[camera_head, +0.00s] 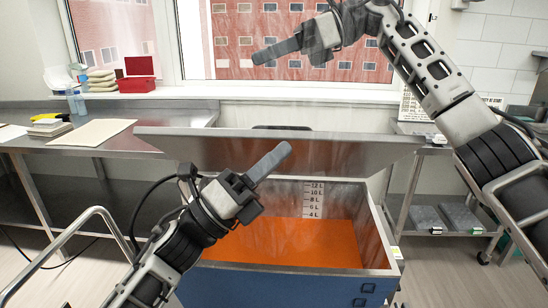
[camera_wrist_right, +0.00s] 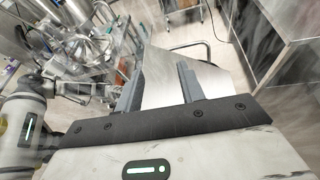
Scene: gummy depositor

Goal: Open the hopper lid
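The hopper (camera_head: 281,284) is a blue-fronted metal box with orange contents and a litre scale on its inner back wall. Its grey metal lid (camera_head: 350,152) is raised and tilted at the back, leaving the inside visible from the front. My left gripper (camera_head: 286,150) overlaps the lid in the head view; its fingers line up, so their gap and any contact are hidden. My right gripper (camera_head: 258,56) is above the lid, in front of the window. In the right wrist view its fingers (camera_wrist_right: 160,88) stand apart, with a metal panel visible beyond them.
A metal rail (camera_head: 62,262) stands front left. A shelf cart with trays (camera_head: 462,217) is at right. The floor right of the hopper shows bare.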

